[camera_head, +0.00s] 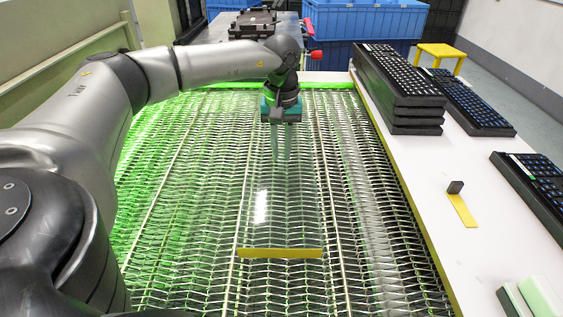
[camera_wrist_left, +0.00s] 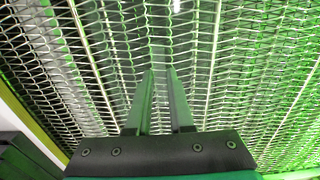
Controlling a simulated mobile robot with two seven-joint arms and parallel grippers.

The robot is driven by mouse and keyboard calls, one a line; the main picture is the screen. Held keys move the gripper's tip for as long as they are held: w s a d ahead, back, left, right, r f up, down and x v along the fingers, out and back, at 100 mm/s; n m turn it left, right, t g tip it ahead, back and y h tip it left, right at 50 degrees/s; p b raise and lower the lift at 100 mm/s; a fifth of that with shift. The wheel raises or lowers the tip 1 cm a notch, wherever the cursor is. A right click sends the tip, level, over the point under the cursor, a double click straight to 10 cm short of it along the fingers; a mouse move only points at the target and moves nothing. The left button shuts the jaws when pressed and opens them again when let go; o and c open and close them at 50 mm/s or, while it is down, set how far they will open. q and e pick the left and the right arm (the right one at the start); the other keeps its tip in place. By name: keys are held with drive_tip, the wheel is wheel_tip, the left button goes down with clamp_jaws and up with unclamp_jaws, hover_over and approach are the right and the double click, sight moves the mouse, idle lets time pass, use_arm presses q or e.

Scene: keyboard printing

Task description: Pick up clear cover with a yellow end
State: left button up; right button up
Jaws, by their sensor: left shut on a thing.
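The clear cover (camera_head: 262,207) shows over the wire mesh belt in the head view, with a bright reflection on it. Its yellow end (camera_head: 280,253) is the near edge, towards the bottom of the picture. My left gripper (camera_head: 281,158) reaches down at the far end of the cover and is shut on it. In the left wrist view the two fingers (camera_wrist_left: 160,72) lie close together over the mesh; the thin clear cover between them is hard to make out. I cannot tell whether the cover touches the belt. My right gripper is not in view.
A white table (camera_head: 420,170) runs along the right of the belt. It holds a stack of black keyboards (camera_head: 395,80), more keyboards (camera_head: 470,105) and a small black and yellow piece (camera_head: 463,208). Blue crates (camera_head: 365,20) stand beyond the belt.

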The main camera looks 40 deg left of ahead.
use_arm(q)
clamp_jaws()
idle(0.4)
drive_tip(key=shift+r, duration=0.2)
wheel_tip(320, 180, up, 9)
drive_tip(key=p, duration=0.3)
wheel_tip(320, 180, up, 9)
drive_tip(key=p, duration=0.3)
hover_over(282, 152)
drive_tip(key=shift+r, duration=0.85)
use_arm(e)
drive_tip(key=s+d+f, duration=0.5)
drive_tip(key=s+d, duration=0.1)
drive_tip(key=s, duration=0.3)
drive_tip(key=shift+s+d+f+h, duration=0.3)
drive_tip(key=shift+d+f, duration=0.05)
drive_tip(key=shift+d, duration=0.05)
